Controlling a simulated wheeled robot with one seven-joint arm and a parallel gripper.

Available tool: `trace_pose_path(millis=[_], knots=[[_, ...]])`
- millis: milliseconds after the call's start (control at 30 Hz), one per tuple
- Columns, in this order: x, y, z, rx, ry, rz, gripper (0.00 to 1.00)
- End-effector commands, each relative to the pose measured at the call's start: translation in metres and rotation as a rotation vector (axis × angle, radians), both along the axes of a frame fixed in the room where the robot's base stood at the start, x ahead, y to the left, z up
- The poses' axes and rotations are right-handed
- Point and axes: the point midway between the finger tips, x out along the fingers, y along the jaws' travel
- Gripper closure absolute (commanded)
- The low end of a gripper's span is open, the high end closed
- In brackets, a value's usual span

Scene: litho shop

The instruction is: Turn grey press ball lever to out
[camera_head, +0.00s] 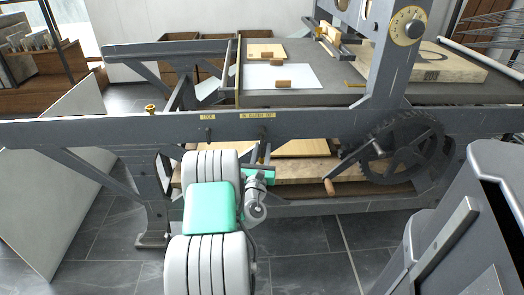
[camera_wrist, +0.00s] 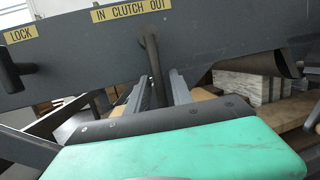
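The grey press (camera_head: 330,124) has a beam with a yellow "IN CLUTCH OUT" label (camera_wrist: 130,10). A dark lever (camera_wrist: 153,62) hangs below this label, its lower end leaning slightly right; a ball on it cannot be made out. In the head view, the label (camera_head: 257,115) shows above my gripper (camera_head: 261,153), and the lever is too small to read clearly. In the wrist view, my gripper (camera_wrist: 160,92) has its two grey fingers apart, one on each side of the lever's lower part. Contact with the lever cannot be told.
A "LOCK" label (camera_wrist: 19,36) with a dark knob (camera_wrist: 10,72) is left of the clutch label. A spoked wheel (camera_head: 405,148) with a wood-handled crank (camera_head: 329,186) is to the right. A wooden shelf (camera_head: 300,170) lies under the beam. A white panel (camera_head: 55,185) leans at left.

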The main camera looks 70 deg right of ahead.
Motion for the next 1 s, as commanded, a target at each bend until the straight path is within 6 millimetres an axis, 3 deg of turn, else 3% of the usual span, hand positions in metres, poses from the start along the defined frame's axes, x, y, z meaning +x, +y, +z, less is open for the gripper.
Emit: trace_pose_path(millis=[367,800,1000], knots=[[0.000,0.003,-0.002,0.002,0.001,0.001,0.66],[-0.011,0.065,-0.017,0.000,-0.001,0.002,0.66],[-0.014,0.075,-0.018,0.000,-0.001,0.000,0.66]])
